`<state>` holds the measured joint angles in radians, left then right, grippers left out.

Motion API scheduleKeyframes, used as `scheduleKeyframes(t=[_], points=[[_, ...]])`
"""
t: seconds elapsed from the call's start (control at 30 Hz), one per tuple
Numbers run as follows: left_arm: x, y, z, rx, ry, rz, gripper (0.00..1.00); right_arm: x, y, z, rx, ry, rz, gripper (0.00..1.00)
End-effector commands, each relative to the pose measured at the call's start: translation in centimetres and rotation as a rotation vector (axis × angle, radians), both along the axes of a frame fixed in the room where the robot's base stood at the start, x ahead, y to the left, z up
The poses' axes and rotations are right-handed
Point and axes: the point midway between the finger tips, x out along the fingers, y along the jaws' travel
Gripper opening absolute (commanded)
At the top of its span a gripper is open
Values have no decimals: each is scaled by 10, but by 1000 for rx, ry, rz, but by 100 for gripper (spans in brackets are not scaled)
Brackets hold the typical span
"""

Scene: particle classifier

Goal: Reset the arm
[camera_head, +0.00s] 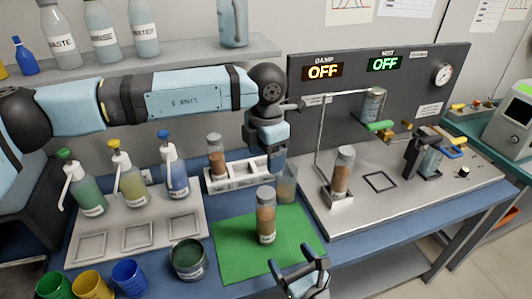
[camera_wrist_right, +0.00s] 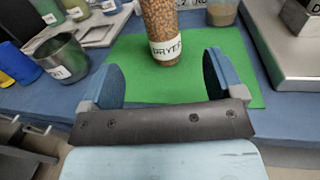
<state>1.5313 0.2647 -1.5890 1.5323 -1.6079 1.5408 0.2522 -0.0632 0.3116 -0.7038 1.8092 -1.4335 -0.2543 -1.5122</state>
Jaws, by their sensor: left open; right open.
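My right gripper (camera_head: 301,272) is open and empty at the front edge of the green mat (camera_head: 237,258). In the right wrist view its two blue fingers (camera_wrist_right: 165,75) stand apart. A labelled jar of brown particles (camera_head: 266,215) stands upright on the mat, beyond the fingers and not between them; its lower part shows in the right wrist view (camera_wrist_right: 162,30). My left arm reaches in from the left, and its gripper (camera_head: 279,172) points down beside the white rack (camera_head: 238,175) and a clear beaker (camera_head: 287,185). Its fingertips are partly hidden.
Another particle jar (camera_head: 216,155) stands in the rack, and one (camera_head: 342,172) stands on the machine's platform. Pump bottles (camera_head: 131,182) and coloured cups (camera_head: 92,284) are at left. A grey cup (camera_head: 188,260) sits left of the mat. The machine panel displays (camera_head: 323,72) read OFF.

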Motion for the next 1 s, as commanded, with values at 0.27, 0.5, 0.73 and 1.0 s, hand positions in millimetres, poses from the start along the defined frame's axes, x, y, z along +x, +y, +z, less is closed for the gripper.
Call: scheduleKeyframes(t=[0.27,0.5,0.73,1.0], points=[[0,0,-1,0,0,0,71,-5,-3,0,0,0,0,87],[0,0,-1,0,0,0,71,-5,-3,0,0,0,0,87],[-33,-32,-19,-163,130,-26,71,-9,-9,2,114,83,-26,87],[-132,-118,-18,-759,565,35,71,-23,-32,3,551,374,-137,87]])
